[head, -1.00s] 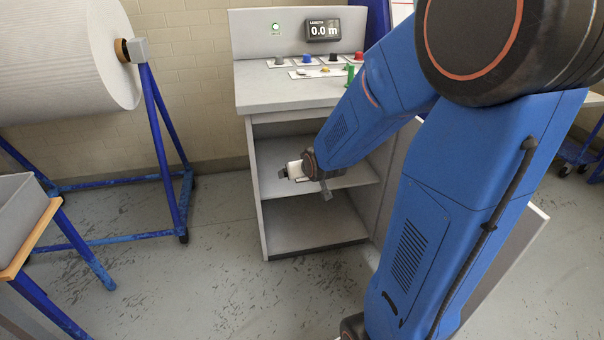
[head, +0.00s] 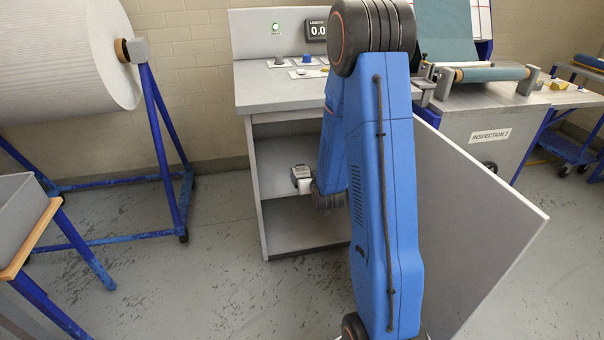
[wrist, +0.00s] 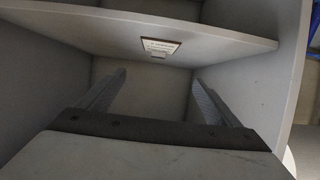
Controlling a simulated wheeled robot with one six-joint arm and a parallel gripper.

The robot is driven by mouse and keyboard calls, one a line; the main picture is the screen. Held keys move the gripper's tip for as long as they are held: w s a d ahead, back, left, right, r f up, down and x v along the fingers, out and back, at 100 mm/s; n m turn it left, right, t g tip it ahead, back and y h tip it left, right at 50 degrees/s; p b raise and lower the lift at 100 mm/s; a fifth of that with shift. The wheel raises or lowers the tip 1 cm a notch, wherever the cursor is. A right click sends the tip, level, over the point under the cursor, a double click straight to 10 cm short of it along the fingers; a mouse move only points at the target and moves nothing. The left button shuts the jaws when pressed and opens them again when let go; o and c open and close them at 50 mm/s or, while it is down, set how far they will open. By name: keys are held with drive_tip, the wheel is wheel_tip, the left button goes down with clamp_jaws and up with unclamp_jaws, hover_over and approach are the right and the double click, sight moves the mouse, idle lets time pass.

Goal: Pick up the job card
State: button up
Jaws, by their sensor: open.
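The job card (wrist: 160,46) shows in the wrist view as a small pale, printed rectangle with a dark border and a small tab. It is against the flat face of a cabinet shelf (wrist: 75,22); I cannot tell whether that is the top or underside. My gripper (wrist: 158,82) is open and empty, its two fingers apart, pointing into the cabinet. The card appears beyond and above the fingertips in the picture, not between them. In the head view my gripper (head: 301,176) is at the middle shelf, partly hidden by my arm. I cannot make out the card there.
The grey cabinet (head: 257,205) has side walls close around my gripper. A large grey panel (head: 460,215) stands to its right. A white roll (head: 65,55) on a blue stand (head: 160,130) is at left. An inspection table (head: 480,135) is behind right. Floor in front is clear.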

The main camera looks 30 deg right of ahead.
approach(301, 166)
drive_tip(key=x, duration=0.3)
drive_tip(key=shift+w+a+r, duration=0.1)
drive_tip(key=shift+w+a, duration=0.15)
drive_tip(key=shift+w, duration=0.1)
drive_tip(key=shift+d+x, duration=0.15)
drive_tip(key=shift+x, duration=1.25)
drive_tip(key=shift+d+x, duration=0.1)
drive_tip(key=shift+x, duration=1.3)
drive_tip(key=shift+s, duration=0.1)
drive_tip(key=c, duration=1.2)
